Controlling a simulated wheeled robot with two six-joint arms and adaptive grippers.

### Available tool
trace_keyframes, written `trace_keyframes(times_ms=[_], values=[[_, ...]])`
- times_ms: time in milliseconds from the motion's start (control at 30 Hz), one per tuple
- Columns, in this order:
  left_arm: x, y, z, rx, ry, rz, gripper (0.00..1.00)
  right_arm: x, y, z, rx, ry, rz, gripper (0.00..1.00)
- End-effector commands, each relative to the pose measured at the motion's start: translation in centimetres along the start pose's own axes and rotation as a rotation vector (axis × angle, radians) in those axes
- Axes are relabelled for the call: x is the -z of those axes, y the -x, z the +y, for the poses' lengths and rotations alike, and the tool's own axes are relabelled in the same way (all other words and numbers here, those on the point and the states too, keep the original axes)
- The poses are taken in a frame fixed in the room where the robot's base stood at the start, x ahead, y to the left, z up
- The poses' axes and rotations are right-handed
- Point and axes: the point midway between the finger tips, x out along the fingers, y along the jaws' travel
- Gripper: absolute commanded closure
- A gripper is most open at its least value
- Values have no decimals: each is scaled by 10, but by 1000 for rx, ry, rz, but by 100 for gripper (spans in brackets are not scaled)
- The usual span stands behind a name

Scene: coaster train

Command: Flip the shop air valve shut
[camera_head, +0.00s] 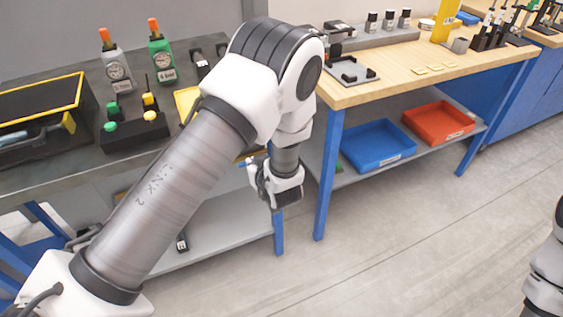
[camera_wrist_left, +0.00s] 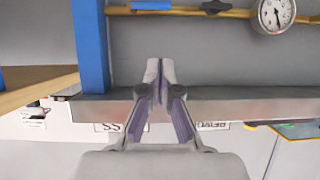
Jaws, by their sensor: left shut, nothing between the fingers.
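In the left wrist view a yellow-brown pipe (camera_wrist_left: 185,13) runs along the top edge. It carries a blue handle (camera_wrist_left: 150,5), a dark handle (camera_wrist_left: 215,6) and a round white gauge (camera_wrist_left: 274,14). No readable label shows which handle is the shop air valve. My left gripper (camera_wrist_left: 159,72) is shut and empty, with the pipe and handles beyond its fingertips in the picture, apart from them. In the head view my left gripper (camera_head: 281,192) hangs beside the dark bench's right end, below its top. My arm hides much of that bench front.
A blue table leg (camera_wrist_left: 91,45) stands left of the fingers in the wrist view. The dark bench (camera_head: 60,178) holds two bottle-like tools with gauges (camera_head: 163,68). A wooden bench (camera_head: 430,72) stands right, with a blue tray (camera_head: 378,148) and red tray (camera_head: 437,122) below. The floor (camera_head: 400,230) is clear.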

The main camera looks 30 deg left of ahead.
Motion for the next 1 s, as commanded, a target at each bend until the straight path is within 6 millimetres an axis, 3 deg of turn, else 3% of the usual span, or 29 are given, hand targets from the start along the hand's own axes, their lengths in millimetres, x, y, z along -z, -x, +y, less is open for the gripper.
trace_keyframes(times_ms=[167,533,667,1000], values=[[14,4,10,-22,17,30,100,-1,-7,0,0,2,-1,60],[14,-3,10,-21,17,25,100,0,-6,0,0,1,-1,60],[14,-23,9,-19,18,24,100,0,-5,0,0,1,-1,60],[16,-97,11,-19,18,26,100,0,-2,0,0,1,-1,60]])
